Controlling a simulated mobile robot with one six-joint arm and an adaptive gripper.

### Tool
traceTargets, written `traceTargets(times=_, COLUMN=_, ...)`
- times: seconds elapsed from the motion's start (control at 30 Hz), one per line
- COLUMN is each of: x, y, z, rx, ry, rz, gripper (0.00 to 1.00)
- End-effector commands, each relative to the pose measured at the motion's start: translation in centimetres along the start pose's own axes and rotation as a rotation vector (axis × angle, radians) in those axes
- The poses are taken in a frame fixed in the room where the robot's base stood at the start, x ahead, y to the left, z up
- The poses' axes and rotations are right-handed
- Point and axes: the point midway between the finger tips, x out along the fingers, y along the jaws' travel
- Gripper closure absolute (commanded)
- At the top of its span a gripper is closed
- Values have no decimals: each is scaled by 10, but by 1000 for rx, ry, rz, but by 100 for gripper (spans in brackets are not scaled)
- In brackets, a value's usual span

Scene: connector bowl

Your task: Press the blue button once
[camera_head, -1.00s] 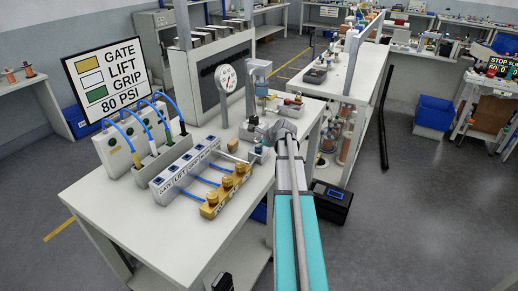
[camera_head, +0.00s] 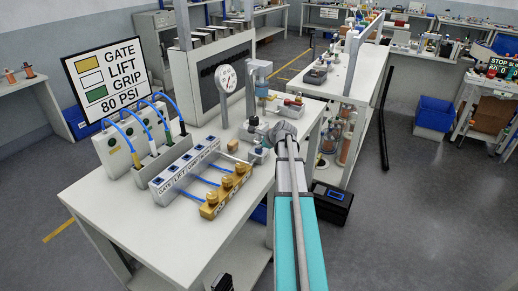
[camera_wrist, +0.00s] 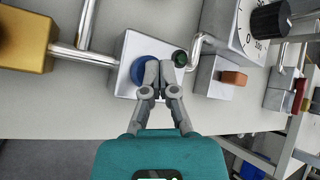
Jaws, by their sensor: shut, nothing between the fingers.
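The blue button (camera_wrist: 142,70) is a round cap on top of a light grey box (camera_wrist: 125,88) in the wrist view. My gripper (camera_wrist: 159,68) is shut and empty. Its fingertips overlap the right part of the button in this view and hide some of it. I cannot tell whether they touch it. A small dark green knob (camera_wrist: 180,58) sits on the same box, just right of the fingertips. In the head view the grey box (camera_head: 258,157) is at the table's right edge, partly behind my wrist.
A brass block (camera_wrist: 22,40) joins the box by a metal pipe (camera_wrist: 84,56). A gauge (camera_wrist: 255,25) and a box with an orange-brown switch (camera_wrist: 234,78) are to the right. In the head view, labelled grey units (camera_head: 185,170) and brass valves (camera_head: 225,190) stand left.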

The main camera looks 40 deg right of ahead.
Motion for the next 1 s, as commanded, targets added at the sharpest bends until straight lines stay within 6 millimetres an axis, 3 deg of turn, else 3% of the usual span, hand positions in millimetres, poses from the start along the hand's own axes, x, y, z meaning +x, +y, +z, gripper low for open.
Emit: traceTargets(times=1.0, x=-13, y=-10, z=10, rx=0, ry=0, rz=0, gripper=100)
